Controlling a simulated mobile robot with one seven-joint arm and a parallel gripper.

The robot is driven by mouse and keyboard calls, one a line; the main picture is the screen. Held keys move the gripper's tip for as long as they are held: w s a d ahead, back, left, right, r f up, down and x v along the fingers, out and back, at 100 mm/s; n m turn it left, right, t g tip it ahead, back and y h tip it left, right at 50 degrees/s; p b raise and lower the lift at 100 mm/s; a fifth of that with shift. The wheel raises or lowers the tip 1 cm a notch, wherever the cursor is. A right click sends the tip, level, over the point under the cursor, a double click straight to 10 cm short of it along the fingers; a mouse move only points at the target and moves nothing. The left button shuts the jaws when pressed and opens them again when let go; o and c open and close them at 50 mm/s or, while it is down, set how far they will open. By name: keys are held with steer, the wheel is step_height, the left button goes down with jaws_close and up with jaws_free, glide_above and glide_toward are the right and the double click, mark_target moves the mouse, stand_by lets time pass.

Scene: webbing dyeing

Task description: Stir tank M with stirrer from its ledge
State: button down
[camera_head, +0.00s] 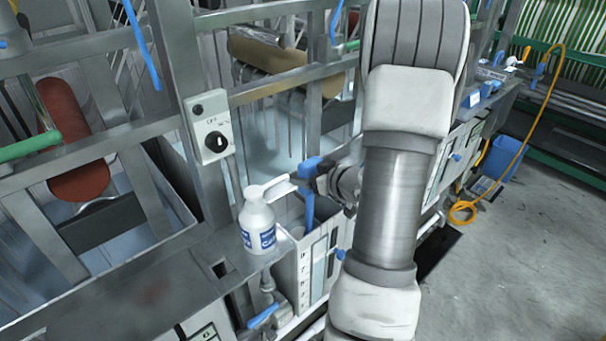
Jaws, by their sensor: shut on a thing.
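My gripper (312,174) is at the end of my arm in the middle of the head view. It is shut on a blue stirrer (309,207), close to its upper end. The stirrer's shaft hangs about upright, down into the opening of a small pale tank (303,272) with a scale on its front. I cannot read a letter M on this tank. The stirrer's lower end is hidden inside, so I cannot tell how deep it reaches. My arm hides part of the area to the right.
A white bottle (257,222) with a blue label and a spout stands on the metal ledge, close left of my gripper. A switch box (209,137) is on the frame post behind.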

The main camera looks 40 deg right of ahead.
step_height(320, 180, up, 16)
steer(key=p, duration=0.5)
steer(key=shift+p, duration=0.3)
steer(key=shift+s, duration=0.1)
